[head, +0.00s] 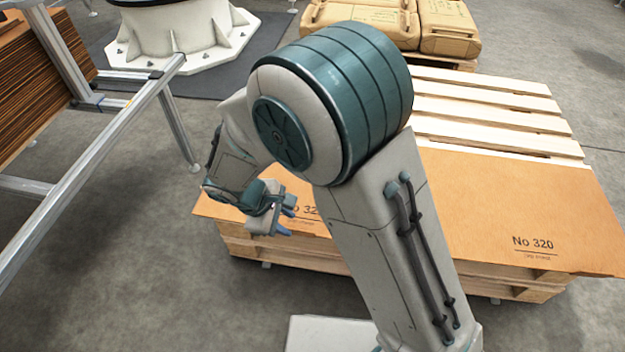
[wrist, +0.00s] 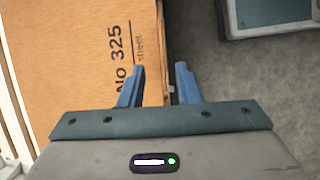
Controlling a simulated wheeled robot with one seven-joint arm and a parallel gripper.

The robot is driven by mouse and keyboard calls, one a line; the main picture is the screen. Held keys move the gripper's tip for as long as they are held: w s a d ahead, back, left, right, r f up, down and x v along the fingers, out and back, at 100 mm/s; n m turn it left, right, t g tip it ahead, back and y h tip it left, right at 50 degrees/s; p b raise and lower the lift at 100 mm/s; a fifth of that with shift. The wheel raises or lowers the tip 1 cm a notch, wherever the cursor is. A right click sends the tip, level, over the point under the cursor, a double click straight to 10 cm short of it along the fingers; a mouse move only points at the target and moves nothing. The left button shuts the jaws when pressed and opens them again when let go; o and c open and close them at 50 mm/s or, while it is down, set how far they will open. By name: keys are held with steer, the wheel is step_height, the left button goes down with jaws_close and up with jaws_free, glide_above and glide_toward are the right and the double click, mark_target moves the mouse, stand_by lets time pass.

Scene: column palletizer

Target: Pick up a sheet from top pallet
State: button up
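Brown sheets lie flat on top of a wooden pallet (head: 490,125). The right one (head: 470,205) is marked "No 320". The left one (head: 222,211) is partly hidden by my arm, and its label reads "No 325" in the wrist view (wrist: 80,60). My gripper (head: 286,216) is by the front edge of the left sheet. In the wrist view its two blue fingers (wrist: 159,84) are apart, with the sheet's edge showing between them. Nothing is visibly held. I cannot tell whether the fingers touch the sheet.
A metal frame (head: 90,170) stands at the left beside a stack of brown boards (head: 35,85). A white round base (head: 180,40) stands behind. Tan sacks (head: 445,25) lie on a pallet at the back. Grey floor (head: 130,270) is free in front at the left.

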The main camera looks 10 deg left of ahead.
mark_target(296, 230)
steer(key=shift+s+b+x, duration=0.2)
steer(key=shift+b+x, duration=1.3)
steer(key=shift+x, duration=1.25)
steer(key=shift+d+r, duration=0.1)
jaws_close()
